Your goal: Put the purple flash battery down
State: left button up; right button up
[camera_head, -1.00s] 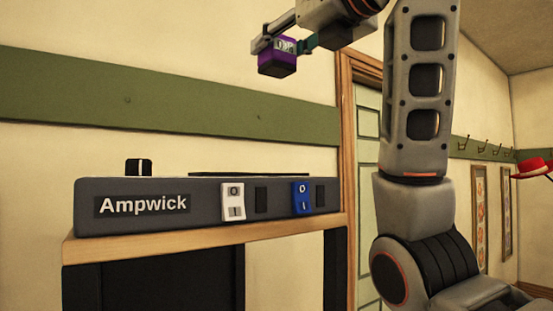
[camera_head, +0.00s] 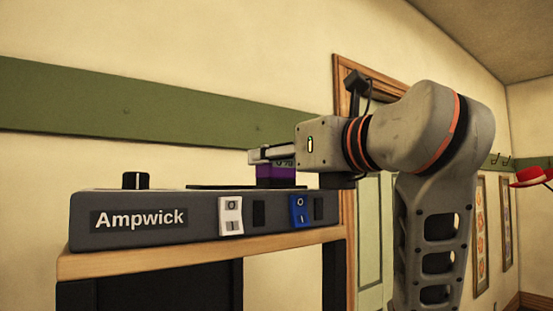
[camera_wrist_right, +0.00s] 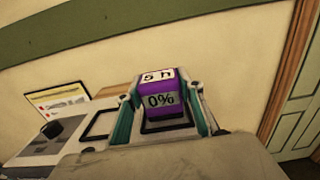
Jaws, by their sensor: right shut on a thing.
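The purple flash battery (camera_head: 276,173) is between the fingers of my right gripper (camera_head: 268,155), just over or on the top of the grey Ampwick unit (camera_head: 205,230). I cannot tell whether its underside touches the unit. In the right wrist view the battery (camera_wrist_right: 159,102) shows a "0%" label and "5 h" above it. The green-sided fingers of my right gripper (camera_wrist_right: 160,112) are shut on it from both sides. My left gripper is not in view.
The Ampwick unit stands on a wooden table (camera_head: 90,264). It has a black knob (camera_head: 136,180), a white switch (camera_head: 230,216) and a blue switch (camera_head: 298,211). In the wrist view an empty black outlined square (camera_wrist_right: 100,125) lies left of the battery. A red hat (camera_head: 531,177) hangs far right.

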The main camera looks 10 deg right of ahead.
jog(key=shift+s+f, duration=0.1)
jog(key=shift+f, duration=0.05)
jog(key=shift+f, duration=0.2)
jog(key=o, duration=1.3)
jog(key=shift+o, duration=0.2)
